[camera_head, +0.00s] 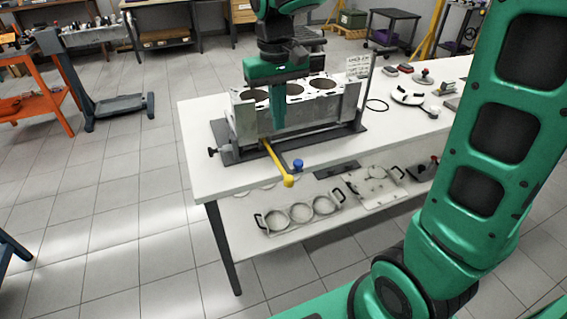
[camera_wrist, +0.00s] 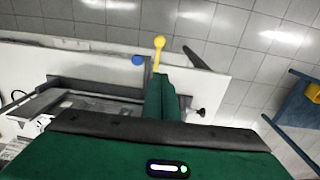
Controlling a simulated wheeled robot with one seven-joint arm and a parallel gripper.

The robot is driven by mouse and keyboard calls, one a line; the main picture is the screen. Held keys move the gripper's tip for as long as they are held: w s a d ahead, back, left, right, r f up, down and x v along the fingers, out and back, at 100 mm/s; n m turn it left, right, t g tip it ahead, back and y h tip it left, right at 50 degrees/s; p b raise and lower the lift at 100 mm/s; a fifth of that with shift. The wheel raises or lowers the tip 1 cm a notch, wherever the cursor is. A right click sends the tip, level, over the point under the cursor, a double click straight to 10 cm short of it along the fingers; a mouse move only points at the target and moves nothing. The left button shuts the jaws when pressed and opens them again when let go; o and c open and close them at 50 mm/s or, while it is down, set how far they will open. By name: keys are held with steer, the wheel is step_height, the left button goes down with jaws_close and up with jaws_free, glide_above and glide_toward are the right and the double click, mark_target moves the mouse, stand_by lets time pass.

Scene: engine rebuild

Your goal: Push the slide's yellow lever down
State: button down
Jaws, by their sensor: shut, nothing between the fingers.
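The yellow lever (camera_head: 276,162) sticks out from the front of the slide's dark base (camera_head: 232,152), sloping down to a round yellow knob past the table's front edge. In the wrist view the lever (camera_wrist: 158,52) shows at the top middle, just beyond my fingers. My gripper (camera_head: 279,128) is shut and empty, pointing down in front of the grey engine block (camera_head: 305,112). Its fingertips are near the lever's inner end. In the wrist view the shut green fingers (camera_wrist: 160,95) hide the lever's inner part, and I cannot tell whether they touch it.
A blue knob (camera_head: 297,163) stands right beside the lever, and a black clamp handle (camera_head: 213,152) is at the base's left. The white table (camera_head: 200,175) holds parts at the right. A lower shelf carries a tray with rings (camera_head: 300,212). Floor at front left is clear.

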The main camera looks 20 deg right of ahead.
glide_above(285, 177)
steer(key=f, duration=1.2)
steer(key=shift+w+f, duration=0.3)
steer(key=shift+s+f, duration=0.25)
steer(key=shift+f, duration=0.05)
